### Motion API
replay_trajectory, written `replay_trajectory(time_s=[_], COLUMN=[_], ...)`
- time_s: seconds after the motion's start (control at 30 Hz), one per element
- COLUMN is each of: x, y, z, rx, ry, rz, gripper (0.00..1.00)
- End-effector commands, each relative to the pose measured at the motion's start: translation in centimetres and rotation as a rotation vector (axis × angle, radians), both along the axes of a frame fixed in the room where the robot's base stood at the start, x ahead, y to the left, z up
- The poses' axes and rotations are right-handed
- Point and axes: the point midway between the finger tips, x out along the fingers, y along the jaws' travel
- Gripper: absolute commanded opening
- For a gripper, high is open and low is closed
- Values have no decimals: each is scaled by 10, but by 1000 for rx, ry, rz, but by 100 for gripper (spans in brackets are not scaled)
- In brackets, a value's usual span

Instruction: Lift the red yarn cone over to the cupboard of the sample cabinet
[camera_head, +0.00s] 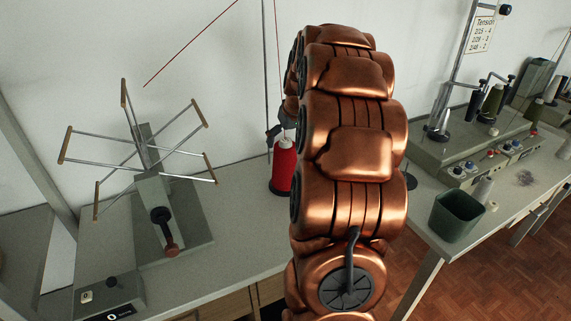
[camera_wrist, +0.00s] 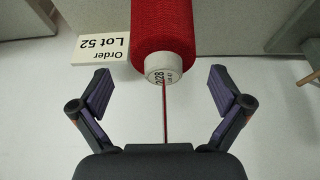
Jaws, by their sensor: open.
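The red yarn cone (camera_head: 284,168) stands upright on a dark base on the grey table, just left of my copper arm. In the wrist view the cone (camera_wrist: 163,30) is seen from its tip, a pale end with printed markings. A red thread runs from the tip toward my gripper. My gripper (camera_wrist: 161,92) is open and empty. Its two purple-padded fingers are spread to either side of the line of the tip, with the cone's body beyond them. In the head view my gripper is mostly hidden by my arm. I cannot identify the sample cabinet's cupboard in either view.
A yarn winder (camera_head: 146,165) with spread arms stands left on the table. A thin vertical rod (camera_head: 267,75) rises beside the cone. A card reading "Order Lot 52" (camera_wrist: 103,48) is near the cone. A green bin (camera_head: 457,215) sits on the right-hand table.

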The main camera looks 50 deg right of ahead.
Motion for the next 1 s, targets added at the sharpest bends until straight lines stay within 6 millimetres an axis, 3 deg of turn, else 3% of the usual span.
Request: replay_trajectory(time_s=[0.3,0.53,1.0], x=[13,14,14], y=[0,-1,-1], z=[-32,-35,-35], rx=[0,-2,-2], ry=[0,-2,-2], rz=[0,0,0], gripper=[100,100,52])
